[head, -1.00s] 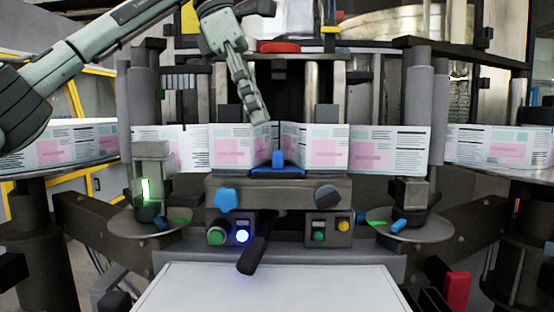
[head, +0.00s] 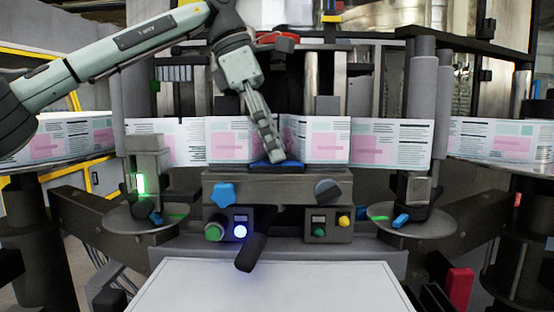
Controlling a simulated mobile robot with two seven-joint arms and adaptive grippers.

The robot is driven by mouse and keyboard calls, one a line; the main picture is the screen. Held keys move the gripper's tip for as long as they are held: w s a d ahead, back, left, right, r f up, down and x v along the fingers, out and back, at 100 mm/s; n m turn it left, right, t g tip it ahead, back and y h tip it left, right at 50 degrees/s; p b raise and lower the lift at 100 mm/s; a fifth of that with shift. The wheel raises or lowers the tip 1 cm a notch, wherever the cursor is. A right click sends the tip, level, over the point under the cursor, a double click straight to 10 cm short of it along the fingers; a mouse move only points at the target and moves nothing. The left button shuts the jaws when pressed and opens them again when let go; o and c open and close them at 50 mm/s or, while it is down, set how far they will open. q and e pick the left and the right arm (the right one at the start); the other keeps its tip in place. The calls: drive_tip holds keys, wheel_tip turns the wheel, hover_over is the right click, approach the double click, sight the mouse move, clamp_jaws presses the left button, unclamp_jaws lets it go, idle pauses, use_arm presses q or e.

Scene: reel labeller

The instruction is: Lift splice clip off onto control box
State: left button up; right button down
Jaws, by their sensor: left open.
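The blue splice clip (head: 291,164) sits at the middle of the label web (head: 233,144), above the grey control box (head: 278,188). Only its flat blue base shows clearly. Its upright tab is hidden behind my left gripper. My left gripper (head: 276,154) comes down from above with its fingers open at the clip. I cannot tell whether the fingers touch it. The control box carries a blue star knob (head: 223,194) and a dark round knob (head: 327,191). My right gripper is not in view.
Below the box are green and lit blue buttons and a black lever (head: 257,240). Grey discs with small blue levers flank it, left (head: 120,222) and right (head: 430,225). A bare white panel (head: 270,285) lies in front.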

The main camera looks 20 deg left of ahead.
use_arm(q)
drive_tip(key=c, duration=1.1)
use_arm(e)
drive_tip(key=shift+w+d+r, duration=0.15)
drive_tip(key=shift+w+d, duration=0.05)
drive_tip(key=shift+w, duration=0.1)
use_arm(q)
drive_tip(key=shift+r, duration=0.15)
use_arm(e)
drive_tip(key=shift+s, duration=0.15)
